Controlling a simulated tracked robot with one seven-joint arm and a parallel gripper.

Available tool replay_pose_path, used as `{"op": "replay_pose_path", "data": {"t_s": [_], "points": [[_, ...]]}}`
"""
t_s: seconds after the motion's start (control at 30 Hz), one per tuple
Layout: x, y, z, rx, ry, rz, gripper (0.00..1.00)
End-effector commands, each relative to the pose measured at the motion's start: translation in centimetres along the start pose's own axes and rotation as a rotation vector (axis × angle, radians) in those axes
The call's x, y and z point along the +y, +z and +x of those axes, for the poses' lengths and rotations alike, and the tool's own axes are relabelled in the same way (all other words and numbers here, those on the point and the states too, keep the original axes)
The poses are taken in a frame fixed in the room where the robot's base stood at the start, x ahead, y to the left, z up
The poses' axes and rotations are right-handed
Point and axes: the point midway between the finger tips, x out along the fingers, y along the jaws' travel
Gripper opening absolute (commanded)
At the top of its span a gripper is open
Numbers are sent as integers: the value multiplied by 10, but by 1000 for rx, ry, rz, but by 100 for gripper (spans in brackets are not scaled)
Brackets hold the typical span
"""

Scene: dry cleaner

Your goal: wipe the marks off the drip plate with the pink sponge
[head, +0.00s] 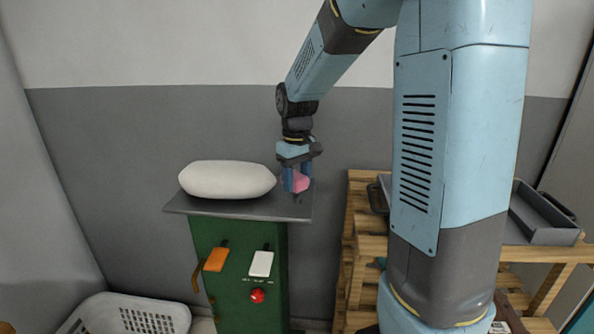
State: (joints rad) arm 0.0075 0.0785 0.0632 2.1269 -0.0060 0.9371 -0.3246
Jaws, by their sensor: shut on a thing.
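My gripper (297,182) points down at the right end of a flat grey plate (245,208), which looks like the drip plate, on top of a green cabinet. It is shut on the pink sponge (302,183), partly hidden by the blue fingers. The sponge is at or just above the plate; I cannot tell if it touches. A small dark spot shows on the plate just below the sponge. Other marks are too small to tell from here.
A white padded form (227,180) lies along the plate, left of my gripper. The green cabinet (235,300) has an orange switch (216,259), a white switch (261,264) and a red knob (257,296). A white basket (130,316) stands lower left. A dark tray (545,220) sits on wooden shelving at right.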

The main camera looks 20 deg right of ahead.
Motion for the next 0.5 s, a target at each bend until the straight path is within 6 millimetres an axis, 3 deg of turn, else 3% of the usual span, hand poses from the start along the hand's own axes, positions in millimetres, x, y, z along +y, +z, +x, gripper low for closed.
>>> {"op": "replay_pose_path", "data": {"t_s": [0.23,0.5], "points": [[0,0,-21,0,0,1,23],[1,0,-25,0,0,1,23]]}}
